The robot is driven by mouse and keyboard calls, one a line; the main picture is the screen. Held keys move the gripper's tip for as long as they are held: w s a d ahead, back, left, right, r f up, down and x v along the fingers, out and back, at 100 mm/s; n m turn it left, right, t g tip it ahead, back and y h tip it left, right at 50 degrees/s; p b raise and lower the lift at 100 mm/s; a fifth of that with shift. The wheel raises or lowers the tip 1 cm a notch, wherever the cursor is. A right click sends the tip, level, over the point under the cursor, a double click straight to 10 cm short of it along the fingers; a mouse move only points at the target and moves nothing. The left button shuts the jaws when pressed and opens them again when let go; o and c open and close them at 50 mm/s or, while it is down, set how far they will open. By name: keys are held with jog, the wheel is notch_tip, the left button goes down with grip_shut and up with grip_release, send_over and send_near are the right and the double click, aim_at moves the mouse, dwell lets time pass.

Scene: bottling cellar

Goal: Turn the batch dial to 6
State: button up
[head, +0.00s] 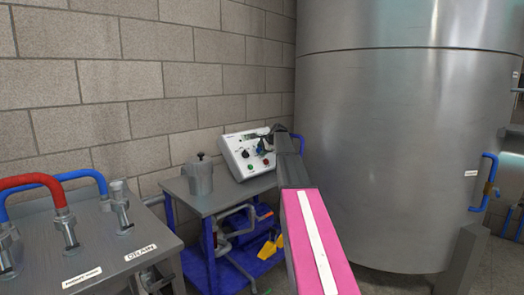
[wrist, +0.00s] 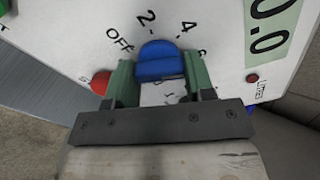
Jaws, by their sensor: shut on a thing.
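The batch dial is a blue knob (wrist: 160,60) on a white panel, with OFF, 2 and 4 printed around it and another mark partly hidden at the right. My gripper (wrist: 160,74) is shut on this knob, one green finger on each side. I cannot make out a pointer line on the knob, so its setting is unclear. In the head view, the sloped white control box (head: 238,163) stands on a metal table, and my gripper (head: 264,144) is at its front face, partly hiding the dial.
A green display (wrist: 268,28) reading 0.0 and red buttons (wrist: 101,82) lie near the dial. A large steel tank (head: 400,130) stands close on the right.

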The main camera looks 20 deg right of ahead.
jog(key=shift+m, duration=0.7)
jog(key=o, duration=0.9)
jog(key=v, duration=1)
jog(key=shift+s+d+r, duration=0.15)
jog(key=shift+s+r, duration=0.1)
jog(key=shift+s, duration=0.05)
